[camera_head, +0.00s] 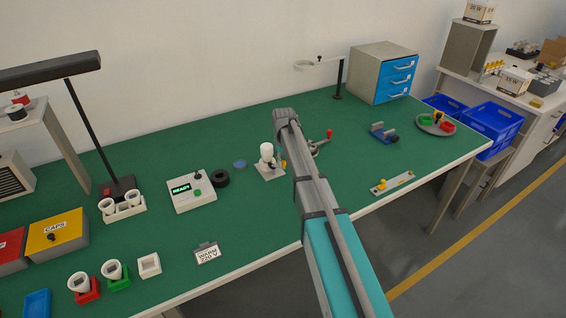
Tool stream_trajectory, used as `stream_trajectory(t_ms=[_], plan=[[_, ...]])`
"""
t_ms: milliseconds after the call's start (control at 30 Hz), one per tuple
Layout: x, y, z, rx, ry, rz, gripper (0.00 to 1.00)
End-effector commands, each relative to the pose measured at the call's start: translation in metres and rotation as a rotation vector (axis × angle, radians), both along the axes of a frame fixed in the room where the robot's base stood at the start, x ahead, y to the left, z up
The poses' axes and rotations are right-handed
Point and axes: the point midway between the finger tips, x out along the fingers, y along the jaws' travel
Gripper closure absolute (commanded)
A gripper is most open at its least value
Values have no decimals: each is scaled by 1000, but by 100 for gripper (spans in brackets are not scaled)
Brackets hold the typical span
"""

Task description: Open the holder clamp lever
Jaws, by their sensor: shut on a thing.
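A metal clamp lever with a red knob (329,134) rises just right of my arm, near the middle of the green bench. Its metal lower part (316,147) is partly hidden behind the arm. A white bulb (267,153) stands upright on a pale holder plate (270,172) just left of the arm. A small yellow part shows at the holder's right edge. My arm reaches over the bench from the bottom, and its grey wrist end is beside the bulb. My gripper's fingers are hidden behind the arm, so what they touch does not show.
A READY tester box (191,193) and black ring (220,178) lie left of the holder. A blue fixture (384,134) and round tray (422,127) stand right. A yellow-knobbed strip (392,184) lies near the front edge. Bench between arm and fixture is mostly clear.

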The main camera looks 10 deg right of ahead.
Motion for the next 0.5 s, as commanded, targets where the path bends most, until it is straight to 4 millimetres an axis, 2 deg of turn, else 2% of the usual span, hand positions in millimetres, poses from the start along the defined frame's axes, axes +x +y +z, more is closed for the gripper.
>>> stream_trajectory(t_ms=[500], plan=[[20,-6,0,0,0,468,100]])
